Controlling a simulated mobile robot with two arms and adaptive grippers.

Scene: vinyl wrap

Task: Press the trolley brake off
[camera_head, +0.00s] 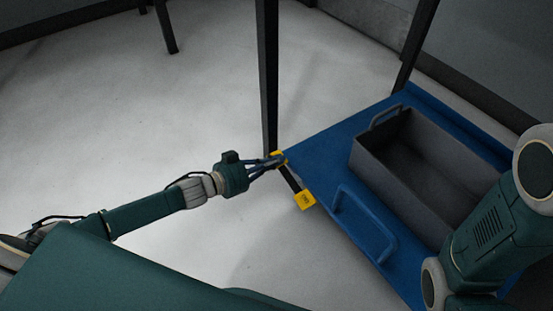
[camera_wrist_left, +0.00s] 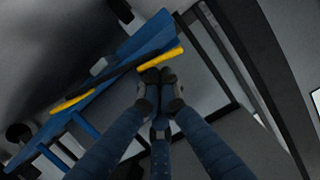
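The trolley brake is a dark bar with a yellow pad at each end, at the left edge of the blue trolley (camera_head: 312,146). Its near yellow pad (camera_head: 305,200) is clear to see; its far yellow pad (camera_head: 280,156) is at my left gripper (camera_head: 277,162). In the left wrist view, the brake bar (camera_wrist_left: 122,70) runs slantwise past the fingertips (camera_wrist_left: 159,79). The left fingers are drawn together with nothing between them. Their tips are right by the upper yellow end; I cannot tell whether they touch it. My right arm shows at lower right, its gripper out of view.
An open grey bin (camera_head: 415,165) stands on the trolley, with a blue handle (camera_head: 365,228) at the near left edge. A dark upright post (camera_head: 268,80) rises just behind the brake. The pale floor (camera_head: 110,130) to the left is clear.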

